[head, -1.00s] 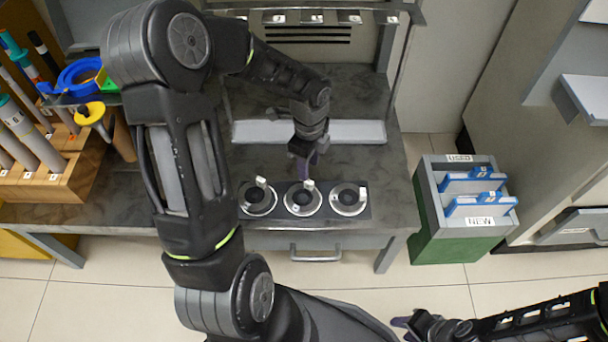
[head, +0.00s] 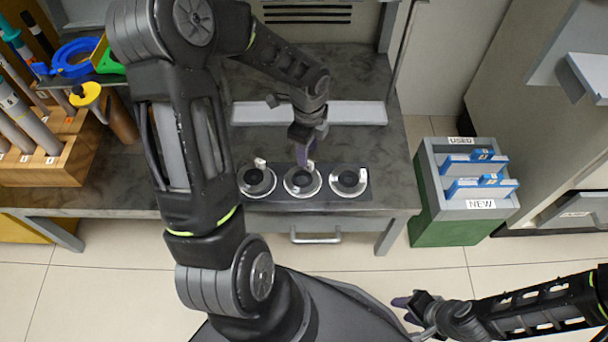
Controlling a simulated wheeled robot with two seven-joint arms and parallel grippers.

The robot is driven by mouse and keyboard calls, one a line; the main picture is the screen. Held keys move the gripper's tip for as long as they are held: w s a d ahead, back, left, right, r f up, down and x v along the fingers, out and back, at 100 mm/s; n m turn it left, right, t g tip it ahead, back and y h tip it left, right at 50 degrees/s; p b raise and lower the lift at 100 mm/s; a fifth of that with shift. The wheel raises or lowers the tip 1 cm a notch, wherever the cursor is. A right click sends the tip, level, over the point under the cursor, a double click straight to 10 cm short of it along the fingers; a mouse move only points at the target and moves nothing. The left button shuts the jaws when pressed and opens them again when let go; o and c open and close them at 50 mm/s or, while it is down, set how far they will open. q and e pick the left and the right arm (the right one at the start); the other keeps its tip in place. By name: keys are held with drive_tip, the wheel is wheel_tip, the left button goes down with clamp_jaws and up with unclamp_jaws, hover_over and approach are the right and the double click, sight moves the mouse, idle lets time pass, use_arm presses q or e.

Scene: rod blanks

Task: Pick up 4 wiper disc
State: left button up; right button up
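No disc that I can read as number 4 is visible. Three round silver fixtures with dark centres and small white tabs stand in a row on a dark plate on the workbench: left (head: 257,190), middle (head: 302,191), right (head: 348,190). Blue flat pieces with small labels (head: 466,187) stand in the green-and-grey bin, too small to read. My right gripper (head: 406,310) is open and empty over the floor.
The bin (head: 427,203), labelled USED and NEW, stands right of the workbench (head: 390,155). A wooden rack (head: 70,165) with several rods stands at left, with blue and yellow rings (head: 88,95) above it. A pale tray (head: 355,113) lies behind the fixtures. Floor in front is clear.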

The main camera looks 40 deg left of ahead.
use_arm(q)
wheel_tip(320, 180, down, 5)
drive_tip(key=shift+s+a+f+b, duration=0.1)
drive_tip(key=shift+b, duration=1.05)
drive_tip(key=shift+c, duration=0.6)
clamp_jaws()
